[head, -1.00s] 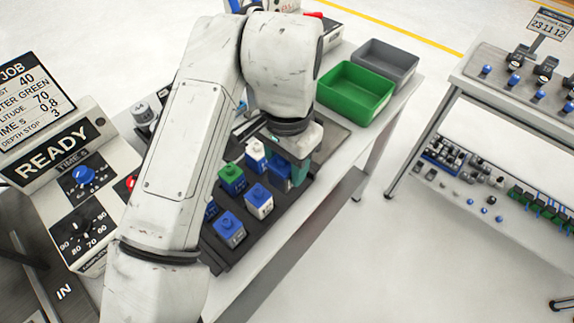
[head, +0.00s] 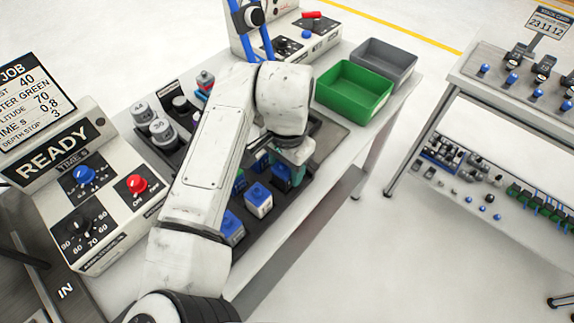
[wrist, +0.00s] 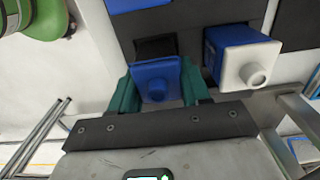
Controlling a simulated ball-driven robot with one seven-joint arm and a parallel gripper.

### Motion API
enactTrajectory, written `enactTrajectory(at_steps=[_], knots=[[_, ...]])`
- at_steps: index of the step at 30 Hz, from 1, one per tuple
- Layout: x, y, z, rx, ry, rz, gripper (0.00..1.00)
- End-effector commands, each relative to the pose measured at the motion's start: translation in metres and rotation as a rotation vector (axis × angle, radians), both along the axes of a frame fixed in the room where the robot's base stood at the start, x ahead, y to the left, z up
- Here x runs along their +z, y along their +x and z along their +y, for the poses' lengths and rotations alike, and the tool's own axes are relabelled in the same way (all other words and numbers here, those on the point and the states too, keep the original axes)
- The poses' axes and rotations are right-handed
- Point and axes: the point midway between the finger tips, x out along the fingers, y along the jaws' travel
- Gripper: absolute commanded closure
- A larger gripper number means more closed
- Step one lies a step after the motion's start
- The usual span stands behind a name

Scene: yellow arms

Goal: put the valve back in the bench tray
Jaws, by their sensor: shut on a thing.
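My gripper (wrist: 158,92) has teal fingers shut on a blue valve (wrist: 155,78), gripped from both sides. In the head view my gripper (head: 292,176) is low over the right side of the dark bench tray (head: 250,248), and the held valve is mostly hidden there. In the wrist view a square black slot (wrist: 157,47) lies just beyond the held valve. I cannot tell whether the valve touches the tray. A blue valve with a white cap (wrist: 245,62) stands close to the right finger. Blue-topped valves with white bodies (head: 258,201) stand in the tray.
A green bin (head: 352,92) and a grey bin (head: 386,62) stand beyond my gripper on the bench. Grey-lidded jars (head: 161,132) are left of my arm. A control box with a red button (head: 137,184) is at the left. Another bench (head: 510,95) stands apart at right.

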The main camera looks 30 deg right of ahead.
Motion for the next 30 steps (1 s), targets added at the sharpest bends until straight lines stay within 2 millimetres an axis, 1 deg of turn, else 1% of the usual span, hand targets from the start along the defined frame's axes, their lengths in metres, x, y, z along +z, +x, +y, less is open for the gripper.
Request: enactTrajectory(at_steps=[5,6,13,20,23,26,30], knots=[[-0.003,0.0,0.0,0.0,-0.001,0.001,0.85],[-0.003,0.0,0.0,0.0,-0.001,0.0,0.5],[-0.002,0.0,0.0,0.0,0.0,0.0,0.28],[-0.002,0.0,0.0,0.0,0.0,0.0,0.28],[0.003,0.0,0.0,0.0,0.0,-0.001,0.28],[0.013,0.001,0.0,-0.001,-0.002,-0.003,0.28],[0.04,0.001,0.0,-0.002,-0.001,-0.003,0.28]])
